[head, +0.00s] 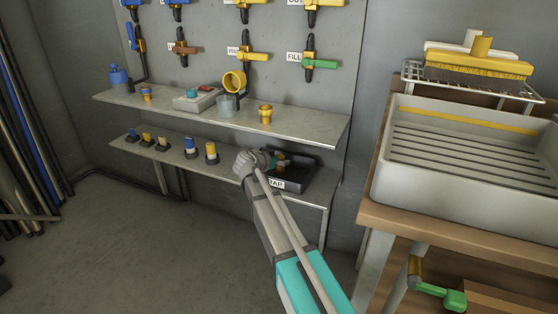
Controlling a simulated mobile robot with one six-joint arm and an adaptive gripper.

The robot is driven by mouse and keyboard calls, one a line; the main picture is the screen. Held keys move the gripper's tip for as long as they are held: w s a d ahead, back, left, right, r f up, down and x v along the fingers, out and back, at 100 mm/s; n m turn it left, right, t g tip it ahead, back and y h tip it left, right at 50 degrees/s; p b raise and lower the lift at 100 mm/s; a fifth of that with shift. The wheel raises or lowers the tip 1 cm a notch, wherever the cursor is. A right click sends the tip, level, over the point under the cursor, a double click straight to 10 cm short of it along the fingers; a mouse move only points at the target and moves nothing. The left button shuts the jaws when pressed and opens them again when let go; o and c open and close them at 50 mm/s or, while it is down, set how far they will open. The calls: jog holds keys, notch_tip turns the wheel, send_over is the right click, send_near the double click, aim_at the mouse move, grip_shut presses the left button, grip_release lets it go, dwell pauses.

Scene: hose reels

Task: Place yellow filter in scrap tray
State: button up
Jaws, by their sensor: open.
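The black scrap tray (296,184) sits at the right end of the lower shelf, with a partly hidden white label on its front. My gripper (277,161) is open at the tray's left side, above or just inside it. Its wrist and my arm cover part of the tray. A small orange-yellow patch (283,155) shows by the fingertips; I cannot tell whether it is the yellow filter, or whether it touches the tray floor. A yellow cup-shaped piece (265,114) stands upright on the upper shelf, above the tray.
The upper shelf (312,122) overhangs my gripper. Several blue and yellow fittings (190,147) stand left on the lower shelf (226,168). A yellow ring (234,80) hangs above a clear cup (228,104). A sink bench (465,150) stands right.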

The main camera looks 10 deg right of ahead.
jog(key=p+v, duration=0.4)
jog(key=v, duration=0.8)
jog(key=shift+s, duration=0.1)
jog(key=shift+d, duration=0.1)
jog(key=s+d+f+n+g+y, duration=0.3)
jog(key=s+d+f+g, duration=0.35)
jog(key=s, duration=0.55)
jog(key=s+d+f+n+g+y, duration=0.1)
jog(key=s+f+n+y, duration=0.1)
jog(key=s, duration=0.5)
jog(key=s+d+f+n+g+y, duration=0.1)
jog(key=s+f+n+y, duration=0.2)
jog(key=s, duration=0.5)
jog(key=shift+n+y, duration=0.9)
jog(key=shift+y, duration=0.2)
